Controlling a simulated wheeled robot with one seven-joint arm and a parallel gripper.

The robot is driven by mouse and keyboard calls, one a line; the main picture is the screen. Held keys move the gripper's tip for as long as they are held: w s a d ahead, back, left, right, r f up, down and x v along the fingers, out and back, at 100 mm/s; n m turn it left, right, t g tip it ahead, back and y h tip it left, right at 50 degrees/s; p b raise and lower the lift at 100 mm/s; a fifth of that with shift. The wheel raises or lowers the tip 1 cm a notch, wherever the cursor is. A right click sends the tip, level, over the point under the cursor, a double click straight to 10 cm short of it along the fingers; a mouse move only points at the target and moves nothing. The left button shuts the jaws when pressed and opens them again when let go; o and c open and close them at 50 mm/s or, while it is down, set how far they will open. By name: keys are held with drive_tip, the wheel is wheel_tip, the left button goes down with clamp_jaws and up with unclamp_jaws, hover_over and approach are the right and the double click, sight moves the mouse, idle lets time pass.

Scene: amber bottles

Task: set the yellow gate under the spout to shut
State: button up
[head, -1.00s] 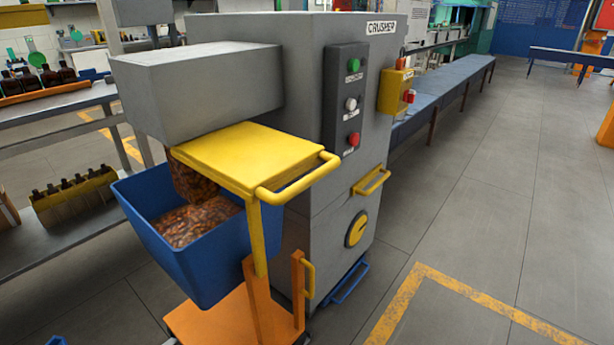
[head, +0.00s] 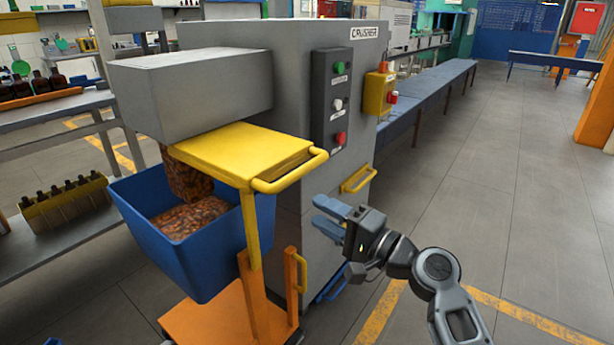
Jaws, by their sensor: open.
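The yellow gate (head: 243,152) is a flat plate under the grey spout (head: 190,95) of the crusher (head: 290,80). It sticks out to the right of the spout, with a yellow bar handle (head: 295,173) at its outer end. Brown broken glass (head: 185,178) shows in a column below the spout, above a heap in the blue bin (head: 178,250). My gripper (head: 322,214) is open and empty, its blue-grey fingers pointing left. In the picture it is below and right of the gate handle, apart from it.
An orange cart (head: 215,318) with upright posts stands under the bin. A black button panel (head: 332,105), a yellow switch box (head: 378,93) and a lower yellow handle (head: 358,180) are on the crusher. Open floor lies to the right.

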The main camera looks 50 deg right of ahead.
sight(305, 174)
drive_tip(key=shift+t+y, duration=0.4)
drive_tip(key=shift+t, duration=0.2)
drive_tip(key=shift+w+d+r+p, duration=0.35)
drive_tip(key=shift+w+r, duration=0.6)
drive_tip(key=shift+w, duration=0.35)
drive_tip(key=shift+w+d+r+p, duration=0.3)
drive_tip(key=shift+w+d+r, duration=0.2)
drive_tip(key=shift+w+r, duration=0.65)
drive_tip(key=shift+w+d+r+p, duration=0.35)
drive_tip(key=shift+w+r, duration=0.35)
drive_tip(key=shift+w, duration=0.8)
clamp_jaws()
